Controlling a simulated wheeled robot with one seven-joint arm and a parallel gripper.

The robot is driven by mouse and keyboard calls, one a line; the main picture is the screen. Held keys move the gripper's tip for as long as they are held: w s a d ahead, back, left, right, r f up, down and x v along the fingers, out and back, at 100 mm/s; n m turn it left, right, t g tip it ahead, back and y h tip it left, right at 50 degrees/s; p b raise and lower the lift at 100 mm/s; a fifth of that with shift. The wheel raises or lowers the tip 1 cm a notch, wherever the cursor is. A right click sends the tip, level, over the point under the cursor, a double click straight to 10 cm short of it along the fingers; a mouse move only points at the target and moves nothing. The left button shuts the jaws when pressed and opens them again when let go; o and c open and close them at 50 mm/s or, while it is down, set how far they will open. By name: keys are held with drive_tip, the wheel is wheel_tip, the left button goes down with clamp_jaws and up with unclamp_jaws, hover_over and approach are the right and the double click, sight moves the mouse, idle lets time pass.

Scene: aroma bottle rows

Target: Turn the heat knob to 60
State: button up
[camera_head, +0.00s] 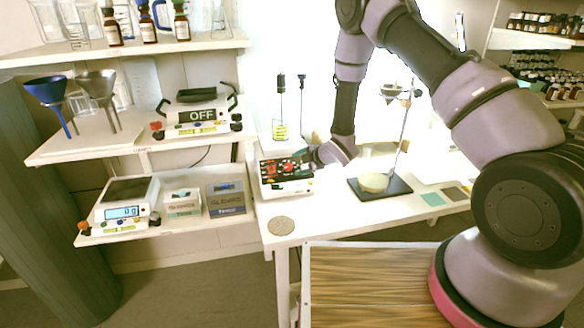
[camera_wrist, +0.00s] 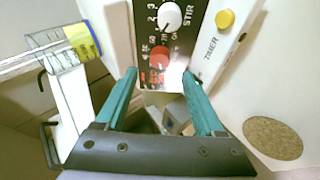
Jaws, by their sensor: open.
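The hotplate stirrer (camera_head: 288,188) stands at the left end of the white table. In the wrist view its dark panel carries a red knob (camera_wrist: 160,60), which appears to be the heat knob, and a white knob (camera_wrist: 170,16) beside the word STIR. Figures ring the red knob, but its pointer and setting are not clear. My gripper (camera_wrist: 160,73) is open, with its two teal fingers on either side of the red knob in the picture. I cannot tell whether they touch it. In the head view my gripper (camera_head: 308,157) reaches over the stirrer's panel and partly hides it.
A yellow button (camera_wrist: 225,19) marked TIMER is on the panel's right. A round cork mat (camera_head: 281,225) lies in front of the stirrer. A dark stand base (camera_head: 398,187) is to the right.

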sight(288, 167)
drive_tip(key=x, duration=0.6)
clamp_jaws()
